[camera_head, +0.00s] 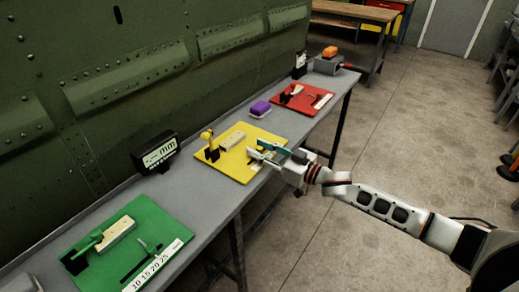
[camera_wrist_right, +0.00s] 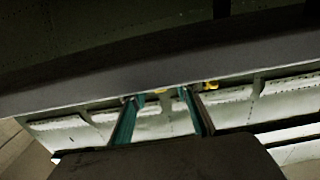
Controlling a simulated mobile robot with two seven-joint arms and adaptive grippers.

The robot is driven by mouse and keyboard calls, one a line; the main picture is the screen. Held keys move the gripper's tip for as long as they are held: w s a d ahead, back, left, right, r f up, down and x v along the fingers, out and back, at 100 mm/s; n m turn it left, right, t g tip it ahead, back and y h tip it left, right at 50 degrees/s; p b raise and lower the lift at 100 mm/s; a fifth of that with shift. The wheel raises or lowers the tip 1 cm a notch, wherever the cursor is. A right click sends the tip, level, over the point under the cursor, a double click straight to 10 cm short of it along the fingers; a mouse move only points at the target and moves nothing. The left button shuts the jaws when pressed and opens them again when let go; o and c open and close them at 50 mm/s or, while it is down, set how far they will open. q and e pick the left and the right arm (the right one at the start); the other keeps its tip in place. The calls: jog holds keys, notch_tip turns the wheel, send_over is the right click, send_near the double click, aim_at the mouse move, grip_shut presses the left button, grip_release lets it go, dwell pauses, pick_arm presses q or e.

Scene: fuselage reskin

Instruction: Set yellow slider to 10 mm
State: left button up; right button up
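The yellow board (camera_head: 217,169) lies on the grey bench, with a yellow-topped lever (camera_head: 208,135) in a black mount and a pale block (camera_head: 232,141) on it. My right gripper (camera_head: 257,152) is over the board's right side, its two teal fingers apart and nothing visible between them. The gripper covers that part of the board, so the yellow slider and its scale cannot be made out. In the right wrist view the open fingers (camera_wrist_right: 158,115) point towards the bench, with small yellow pieces (camera_wrist_right: 211,85) near the tips. My left gripper is not in view.
A black mm display (camera_head: 155,154) stands behind the boards. A green board (camera_head: 164,223) with a 10 15 20 25 scale lies nearer, a red board (camera_head: 318,106) farther. The green fuselage wall (camera_head: 120,75) borders the bench.

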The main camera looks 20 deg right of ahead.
aim_at(251, 162)
grip_shut()
jog(key=shift+s+a+r+p, duration=0.15)
jog(key=shift+s+a+p, duration=0.4)
jog(key=shift+a, duration=0.25)
jog(key=shift+s+a+r+p, duration=0.1)
jog(key=shift+s+a+p, duration=0.45)
jog(key=shift+a, duration=0.2)
jog(key=shift+s+a+f, duration=0.2)
jog(key=shift+s+a, duration=0.05)
jog(key=shift+a, duration=0.15)
jog(key=shift+f, duration=0.1)
grip_release()
jog(key=shift+s, duration=0.1)
